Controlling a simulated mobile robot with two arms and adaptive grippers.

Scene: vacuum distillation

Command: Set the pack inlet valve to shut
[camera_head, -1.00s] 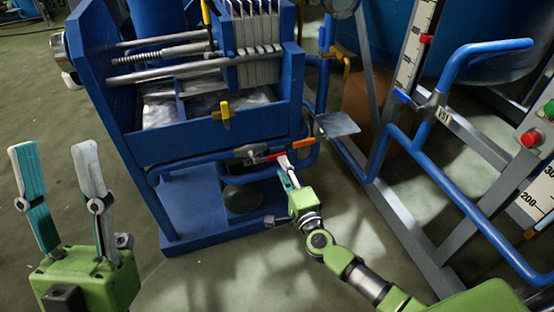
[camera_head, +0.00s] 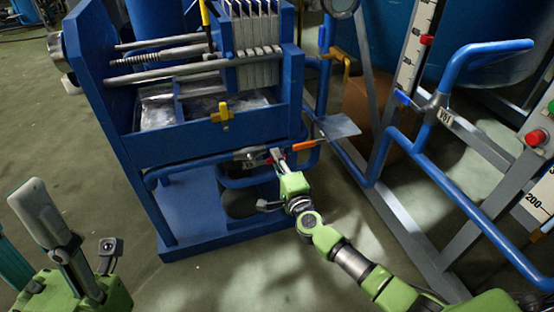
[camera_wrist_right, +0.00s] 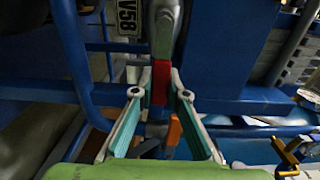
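A small metal valve body (camera_head: 248,155) sits on the blue pipe below the press trough. Its red lever (camera_wrist_right: 160,82) shows in the right wrist view below a tag (camera_wrist_right: 127,14) reading V58. No label shows which valve is the pack inlet. An orange lever (camera_head: 306,145) lies just right of it; it also shows in the right wrist view (camera_wrist_right: 174,131). My right gripper (camera_wrist_right: 160,90) is open, with its fingertips on either side of the red lever; contact is unclear. My left gripper (camera_head: 28,235) is open and empty at lower left, partly out of frame.
The blue press frame (camera_head: 205,140) with a yellow handle (camera_head: 222,115) stands above the valve. A grey plate (camera_head: 338,127) juts out at its right. Blue pipes (camera_head: 450,185) and a metal rail stand further right. The floor in front is clear.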

